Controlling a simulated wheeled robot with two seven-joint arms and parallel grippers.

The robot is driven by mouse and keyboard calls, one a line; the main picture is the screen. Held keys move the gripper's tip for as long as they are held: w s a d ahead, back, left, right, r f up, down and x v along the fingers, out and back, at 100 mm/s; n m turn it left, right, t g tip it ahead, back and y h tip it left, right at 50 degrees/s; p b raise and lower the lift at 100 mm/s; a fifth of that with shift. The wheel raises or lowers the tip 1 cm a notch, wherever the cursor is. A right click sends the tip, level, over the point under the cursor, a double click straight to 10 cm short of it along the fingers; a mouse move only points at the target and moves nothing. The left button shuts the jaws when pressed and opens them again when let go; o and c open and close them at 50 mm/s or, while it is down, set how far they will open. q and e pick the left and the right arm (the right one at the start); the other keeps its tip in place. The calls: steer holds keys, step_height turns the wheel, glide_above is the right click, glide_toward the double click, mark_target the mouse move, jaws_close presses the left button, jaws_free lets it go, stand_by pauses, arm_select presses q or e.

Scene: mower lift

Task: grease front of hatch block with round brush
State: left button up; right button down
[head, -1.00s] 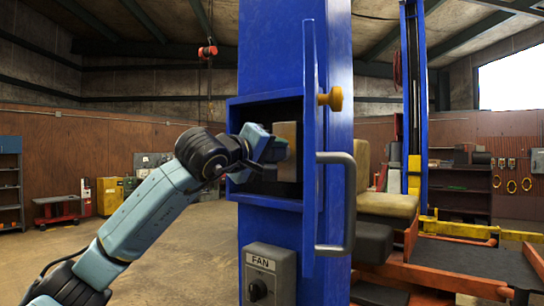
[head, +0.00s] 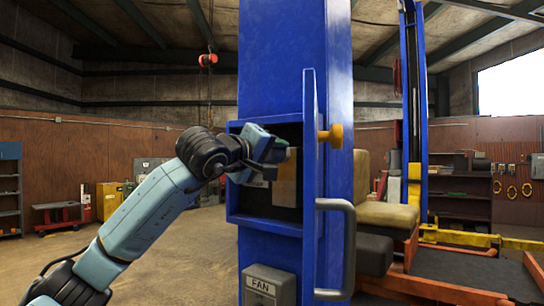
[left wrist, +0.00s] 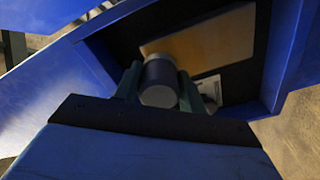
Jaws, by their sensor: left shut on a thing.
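The hatch (head: 233,200) is a blue box-like opening in a blue post, with its door swung out to the right. A tan block (head: 286,180) stands inside against the dark interior, partly hidden by my gripper. It also shows in the left wrist view (left wrist: 215,42). My left gripper (head: 270,158) reaches into the opening in front of the block's upper part. In the left wrist view my left gripper (left wrist: 160,95) is shut on a dark cylinder with a grey end, apparently the round brush (left wrist: 159,85). Its bristles are hidden, and I cannot tell whether it touches the block. My right gripper is out of view.
A grey FAN switch box (head: 268,286) is below the hatch. A seat (head: 376,214) and blue lift stand at right. The floor at left is open.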

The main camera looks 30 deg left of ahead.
arm_select(q)
steer(key=shift+r+p, duration=0.4)
steer(key=shift+r, duration=0.45)
step_height(320, 180, down, 14)
steer(key=b, duration=1.2)
steer(key=shift+f, duration=0.2)
steer(key=s+b, duration=0.3)
steer(key=s, duration=0.3)
steer(key=shift+a, duration=0.2)
